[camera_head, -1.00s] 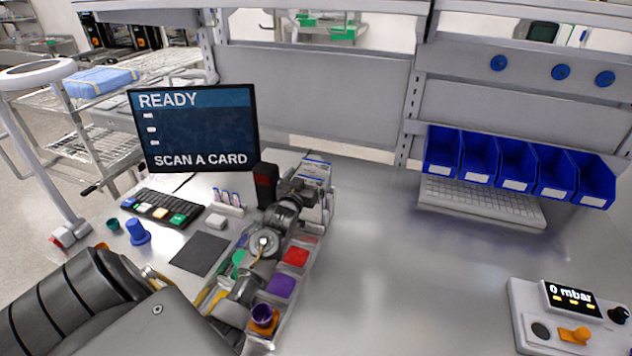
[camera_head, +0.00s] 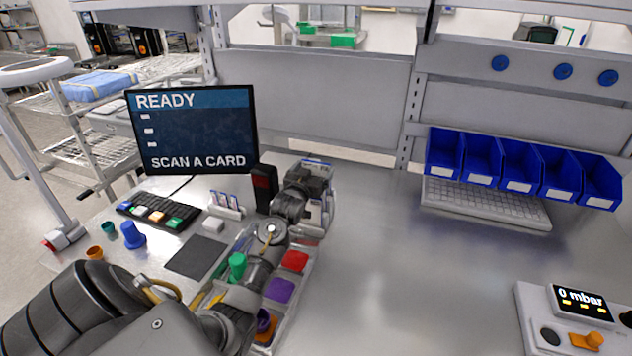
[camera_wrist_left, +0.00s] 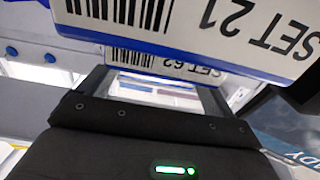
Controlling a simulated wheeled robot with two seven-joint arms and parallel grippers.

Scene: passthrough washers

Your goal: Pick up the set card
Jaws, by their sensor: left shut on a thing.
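My left gripper (camera_head: 312,190) is at the card holder (camera_head: 328,212), beside the dark red-fronted scanner, and covers much of it. In the left wrist view this gripper (camera_wrist_left: 155,82) is shut on a set card. A white card with a blue edge, marked SET 21 (camera_wrist_left: 190,22), fills the top of that view, upside down and close to the camera. A second card, marked SET 62 (camera_wrist_left: 165,62), shows behind it near the fingertips. I cannot tell which card is between the fingers. My right gripper is not in view.
A monitor (camera_head: 193,130) reads READY, SCAN A CARD. The scanner (camera_head: 264,188) stands close left of my gripper. A parts tray (camera_head: 301,282) lies under my forearm. Blue bins (camera_head: 481,160) and a pressure unit (camera_head: 566,318) are at the right. The middle table is clear.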

